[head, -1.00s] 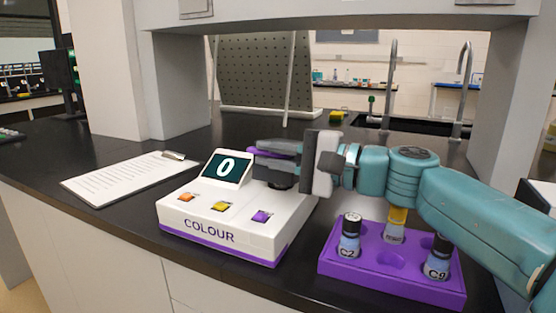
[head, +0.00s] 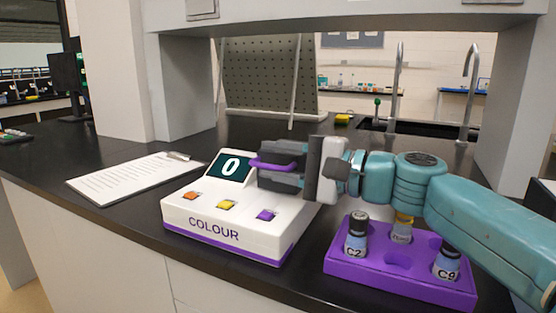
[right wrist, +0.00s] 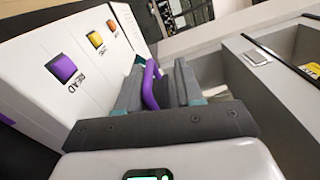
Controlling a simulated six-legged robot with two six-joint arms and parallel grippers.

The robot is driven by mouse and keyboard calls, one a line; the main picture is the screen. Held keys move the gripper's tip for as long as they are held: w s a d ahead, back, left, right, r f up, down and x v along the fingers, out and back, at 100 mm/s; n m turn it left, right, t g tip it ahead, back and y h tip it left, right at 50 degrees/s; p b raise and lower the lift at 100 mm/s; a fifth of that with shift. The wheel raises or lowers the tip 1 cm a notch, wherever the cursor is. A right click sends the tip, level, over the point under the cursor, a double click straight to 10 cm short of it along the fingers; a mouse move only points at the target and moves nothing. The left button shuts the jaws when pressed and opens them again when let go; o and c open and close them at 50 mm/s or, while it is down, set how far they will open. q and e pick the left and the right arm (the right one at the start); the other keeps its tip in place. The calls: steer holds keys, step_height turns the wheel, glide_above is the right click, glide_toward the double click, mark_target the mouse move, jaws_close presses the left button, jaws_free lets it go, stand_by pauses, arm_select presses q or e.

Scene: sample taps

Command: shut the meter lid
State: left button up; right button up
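The white meter (head: 238,222) marked COLOUR stands on the bench, its tilted screen (head: 231,167) showing 0. A purple loop (head: 272,164), which I take for the meter lid's handle, is above its right rear part. My right gripper (head: 277,166) reaches in from the right at the loop. The rest of the lid and the meter's opening are hidden behind the fingers. How far the lid is tilted cannot be told. My left gripper is not in view.
A purple rack (head: 400,277) with vials, including C2 (head: 356,238) and C9 (head: 447,264), stands right of the meter, below my right arm. A clipboard (head: 135,178) lies at the left. The shelf's pillars rise behind. Bench at front left is clear.

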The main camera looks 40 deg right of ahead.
steer(key=v, duration=0.7)
steer(key=shift+s, duration=0.25)
steer(key=shift+d, duration=0.1)
